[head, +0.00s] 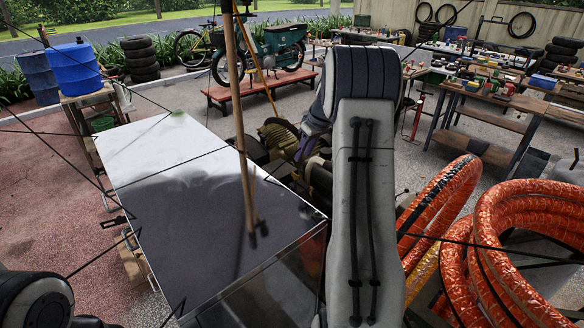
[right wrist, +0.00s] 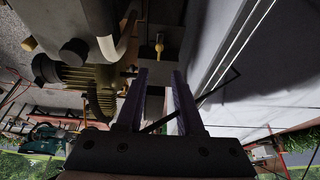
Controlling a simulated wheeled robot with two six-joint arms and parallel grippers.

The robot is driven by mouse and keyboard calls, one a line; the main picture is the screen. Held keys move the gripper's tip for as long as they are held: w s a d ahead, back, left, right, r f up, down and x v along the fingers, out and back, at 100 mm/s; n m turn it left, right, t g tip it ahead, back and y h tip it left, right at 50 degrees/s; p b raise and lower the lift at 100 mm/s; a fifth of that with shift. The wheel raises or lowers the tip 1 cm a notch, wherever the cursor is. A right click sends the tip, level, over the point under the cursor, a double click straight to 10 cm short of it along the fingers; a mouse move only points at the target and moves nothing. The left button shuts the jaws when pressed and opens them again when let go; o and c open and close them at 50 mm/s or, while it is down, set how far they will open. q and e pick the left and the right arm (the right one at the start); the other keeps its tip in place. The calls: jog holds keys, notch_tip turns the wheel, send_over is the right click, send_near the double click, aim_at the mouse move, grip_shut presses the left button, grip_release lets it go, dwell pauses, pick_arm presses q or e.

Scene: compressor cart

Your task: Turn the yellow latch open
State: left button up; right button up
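In the right wrist view a small yellow latch-like piece (right wrist: 159,43) stands ahead of my right gripper (right wrist: 159,74), roughly in line with the gap between its fingers. The two purple-lined fingers are apart, with nothing between them, and the piece looks beyond their tips. I cannot tell its exact turn. The latch cannot be made out there. My left gripper is not in view.
A motor with a ribbed body (right wrist: 80,75) lies left of the fingers in the right wrist view. A large pale panel (head: 175,165) fills the head view's left middle. A brown pole (head: 238,100) crosses it. Orange coiled hoses (head: 500,240) lie at the right.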

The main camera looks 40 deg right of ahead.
jog(key=p+x, duration=0.3)
jog(key=x, duration=0.5)
jog(key=shift+d+f, duration=0.1)
jog(key=shift+f, duration=0.05)
jog(key=shift+w+f, duration=0.2)
jog(key=shift+f, duration=0.4)
grip_shut()
